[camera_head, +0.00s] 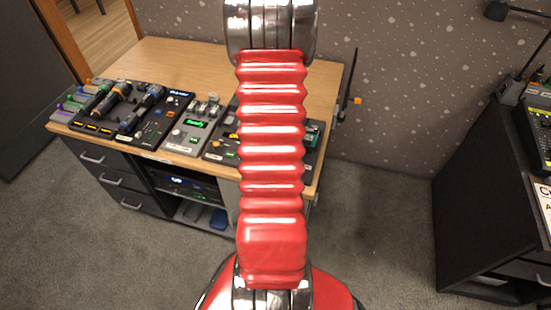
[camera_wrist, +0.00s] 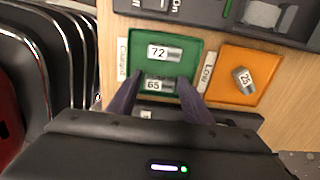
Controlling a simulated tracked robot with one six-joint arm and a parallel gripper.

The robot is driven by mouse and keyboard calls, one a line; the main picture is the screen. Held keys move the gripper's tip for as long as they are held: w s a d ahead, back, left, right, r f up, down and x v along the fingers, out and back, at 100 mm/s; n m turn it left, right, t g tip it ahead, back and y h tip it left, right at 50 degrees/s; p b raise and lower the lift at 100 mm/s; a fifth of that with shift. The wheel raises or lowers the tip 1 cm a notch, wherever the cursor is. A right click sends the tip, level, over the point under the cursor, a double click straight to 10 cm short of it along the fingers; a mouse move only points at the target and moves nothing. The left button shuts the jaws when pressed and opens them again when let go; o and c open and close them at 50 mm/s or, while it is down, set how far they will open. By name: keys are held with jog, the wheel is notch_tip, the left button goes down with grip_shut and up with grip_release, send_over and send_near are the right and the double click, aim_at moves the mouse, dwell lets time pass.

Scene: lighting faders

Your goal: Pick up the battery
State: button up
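In the wrist view, a small grey battery labelled 72 (camera_wrist: 172,54) lies in the green tray (camera_wrist: 194,46), marked "Charged". A second battery labelled 65 (camera_wrist: 168,86) lies nearer in the same tray. A third battery labelled 25 (camera_wrist: 243,79) lies tilted in the orange tray (camera_wrist: 230,57), marked "Low", to the right. My gripper (camera_wrist: 160,78) is open, its two dark purple fingers apart over the green tray. The 65 battery shows between the fingertips; I cannot tell whether they touch it. A small white label (camera_wrist: 146,115) shows lower between the fingers. My arm hides the gripper in the head view.
The wooden desk (camera_head: 190,60) carries a row of control units along its front edge, including one with a lit green screen (camera_head: 195,123). A dark cabinet (camera_head: 490,190) with a console stands at right. Carpet between them is clear.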

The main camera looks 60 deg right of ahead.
jog(key=c, duration=0.7)
jog(key=shift+c, duration=0.2)
notch_tip(320, 180, up, 10)
dwell(0.3)
dwell(0.4)
